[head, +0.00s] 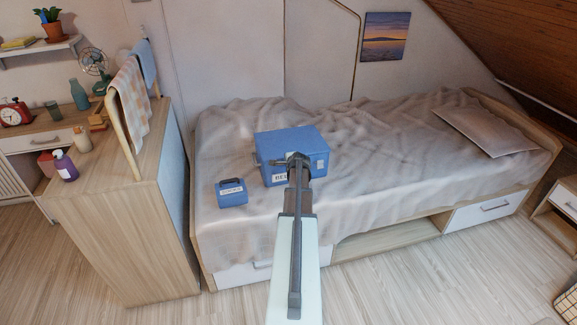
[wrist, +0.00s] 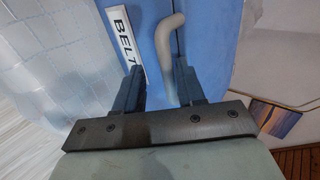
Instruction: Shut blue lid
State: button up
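A blue box (head: 283,143) stands on the bed, with a white label beginning "BEL" (head: 281,177) on its front. Its blue top looks flat and level; I cannot tell whether a small gap remains under the lid. My gripper (head: 296,160) is at the box's front and hides part of it. In the wrist view, my gripper (wrist: 160,88) is open, its two fingers apart. A beige bent handle (wrist: 166,55) reaches between the fingers, nearer the right one. The blue box (wrist: 152,25) lies just beyond, with a seam beside the handle. Contact is unclear.
A small blue case (head: 231,193) with a label sits left of the box on the rumpled bed cover (head: 370,165). A wooden cabinet (head: 125,215) with a towel rail (head: 121,115) stands left of the bed.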

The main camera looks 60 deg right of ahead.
jog(key=v, duration=1.3)
jog(key=shift+s+a+r, duration=0.2)
jog(key=shift+a+r, duration=0.05)
